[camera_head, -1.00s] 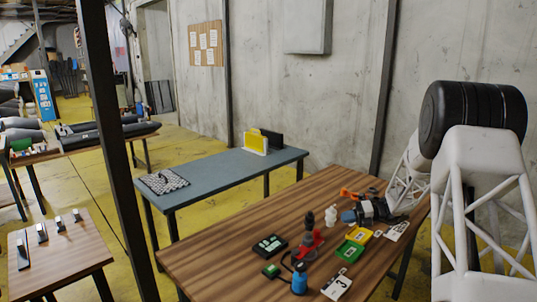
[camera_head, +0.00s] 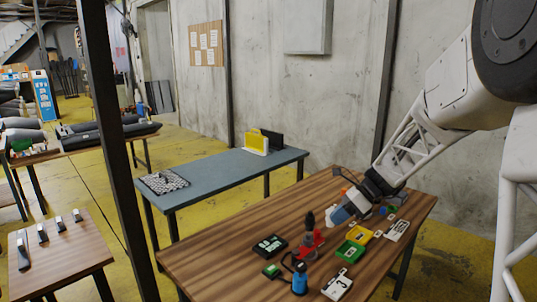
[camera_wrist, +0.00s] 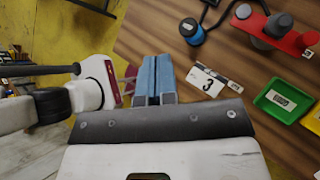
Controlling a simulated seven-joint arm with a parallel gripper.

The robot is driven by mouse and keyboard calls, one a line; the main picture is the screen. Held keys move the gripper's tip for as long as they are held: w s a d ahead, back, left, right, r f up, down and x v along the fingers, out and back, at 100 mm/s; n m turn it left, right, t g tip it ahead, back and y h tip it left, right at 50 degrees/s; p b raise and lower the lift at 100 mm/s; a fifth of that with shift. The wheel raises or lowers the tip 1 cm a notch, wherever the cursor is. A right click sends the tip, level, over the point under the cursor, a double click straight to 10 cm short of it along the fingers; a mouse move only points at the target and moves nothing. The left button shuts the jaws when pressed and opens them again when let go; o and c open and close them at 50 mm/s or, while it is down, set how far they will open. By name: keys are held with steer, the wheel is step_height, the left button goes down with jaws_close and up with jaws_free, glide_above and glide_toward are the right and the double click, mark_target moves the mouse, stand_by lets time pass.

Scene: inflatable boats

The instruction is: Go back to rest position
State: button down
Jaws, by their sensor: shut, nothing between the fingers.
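My gripper (camera_head: 341,213) is above the wooden table in the head view, reaching in from the right with its blue fingers angled down-left. The wrist view shows the two blue fingers (camera_wrist: 155,78) lying together, shut with nothing between them. In the head view, a small white bottle (camera_head: 330,219) shows right beside the fingertips and is partly hidden by them; I cannot tell if they touch.
The wooden table (camera_head: 215,262) holds a black tray (camera_head: 270,246), a red-based tool (camera_head: 308,243), a blue bottle (camera_head: 300,280), a green tray (camera_head: 349,250), a yellow tray (camera_head: 359,234) and a numbered card (camera_head: 337,286). A dark post (camera_head: 119,150) stands left. The table's left part is bare.

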steer(key=s+r+n+t+h, duration=0.2)
steer(key=s+n+h, duration=0.2)
steer(key=s+n, duration=0.6)
steer(key=s+a+r+n+t+h, duration=0.1)
steer(key=s+n+h, duration=0.4)
steer(key=s, duration=2.1)
steer(key=r+n+t, duration=0.1)
steer(key=n, duration=0.4)
steer(key=shift+a+r+n+h, duration=0.2)
steer(key=shift+a+n+h, duration=0.1)
steer(key=shift+n, duration=0.1)
